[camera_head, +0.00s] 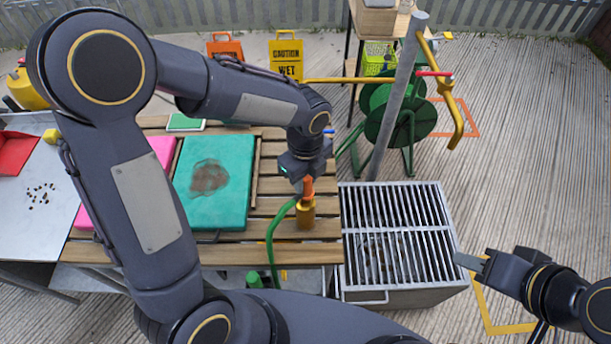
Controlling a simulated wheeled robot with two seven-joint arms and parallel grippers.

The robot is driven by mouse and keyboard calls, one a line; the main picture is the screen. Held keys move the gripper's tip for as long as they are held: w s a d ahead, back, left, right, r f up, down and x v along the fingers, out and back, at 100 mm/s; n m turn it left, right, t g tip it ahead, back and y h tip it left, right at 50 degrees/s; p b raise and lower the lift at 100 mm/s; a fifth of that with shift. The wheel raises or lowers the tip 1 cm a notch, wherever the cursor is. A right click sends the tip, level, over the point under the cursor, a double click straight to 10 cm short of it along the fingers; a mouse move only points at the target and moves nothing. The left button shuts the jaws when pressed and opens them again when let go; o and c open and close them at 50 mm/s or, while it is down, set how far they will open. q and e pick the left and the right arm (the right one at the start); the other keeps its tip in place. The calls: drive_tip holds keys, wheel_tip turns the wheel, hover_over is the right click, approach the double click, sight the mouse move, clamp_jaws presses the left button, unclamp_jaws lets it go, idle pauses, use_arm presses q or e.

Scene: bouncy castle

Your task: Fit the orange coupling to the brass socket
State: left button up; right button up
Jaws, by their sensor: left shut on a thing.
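The orange coupling (308,188) is upright in my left gripper (306,182), which points down and is shut on it. The brass socket (305,216) stands on the wooden slatted table directly below the coupling. The coupling's lower end looks in line with the socket's top and very close to it. I cannot tell whether they are touching or joined. A green hose (271,245) runs from beside the coupling down over the table's front edge. My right gripper (468,262) is at the lower right, away from these things; its finger gap is not clear.
A teal board (216,180) with a brown stain lies left of the socket on the slatted table (250,254). A grated metal box (445,215) stands to the right. Behind it are a grey post (398,95) with a yellow pipe and a green hose reel (404,120).

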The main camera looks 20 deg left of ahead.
use_arm(q)
drive_tip(key=shift+f+b, duration=1.45)
drive_tip(key=shift+f, duration=0.6)
idle(2.6)
drive_tip(key=o, duration=1)
drive_tip(key=shift+r, duration=0.1)
